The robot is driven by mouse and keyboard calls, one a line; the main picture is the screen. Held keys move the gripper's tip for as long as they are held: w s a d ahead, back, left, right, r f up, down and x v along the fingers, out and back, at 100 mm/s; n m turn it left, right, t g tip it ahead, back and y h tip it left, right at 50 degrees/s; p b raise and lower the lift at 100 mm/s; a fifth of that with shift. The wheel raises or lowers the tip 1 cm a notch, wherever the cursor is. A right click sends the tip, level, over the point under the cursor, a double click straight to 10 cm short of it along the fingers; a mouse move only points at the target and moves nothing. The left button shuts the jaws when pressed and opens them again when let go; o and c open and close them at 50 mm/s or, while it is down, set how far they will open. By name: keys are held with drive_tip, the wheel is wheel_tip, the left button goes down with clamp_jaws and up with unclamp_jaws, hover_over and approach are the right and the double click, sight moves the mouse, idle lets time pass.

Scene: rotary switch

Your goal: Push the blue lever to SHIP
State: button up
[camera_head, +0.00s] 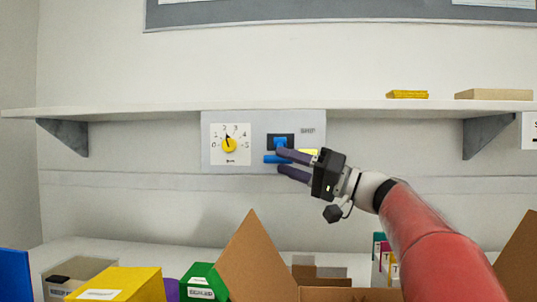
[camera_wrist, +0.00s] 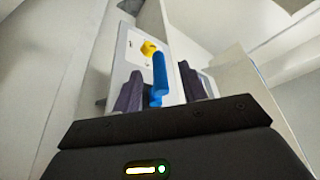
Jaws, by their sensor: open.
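The blue lever (camera_head: 280,142) is on the right half of a grey wall panel (camera_head: 207,167), in front of a dark slot. Its blue bar sticks out toward me at the height of my fingers. A small label (camera_head: 307,130), probably SHIP, is at the panel's upper right; its letters are blurred. My gripper (camera_head: 281,161) is open at the panel, its fingers one above the other. In the wrist view the blue lever (camera_wrist: 158,75) stands between the two dark fingers, with pale gaps on both sides. I cannot tell whether either finger touches it.
A yellow dial (camera_head: 228,144) on a white numbered plate is left of the lever. A yellow patch (camera_head: 311,152) is partly behind my gripper. A white shelf (camera_head: 120,112) runs above the panel. Open cardboard flaps (camera_head: 255,262) and coloured boxes stand below.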

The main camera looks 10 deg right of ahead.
drive_tip(key=shift+p+x, duration=0.5)
drive_tip(key=shift+x, duration=1.85)
drive_tip(key=shift+c, duration=0.2)
clamp_jaws()
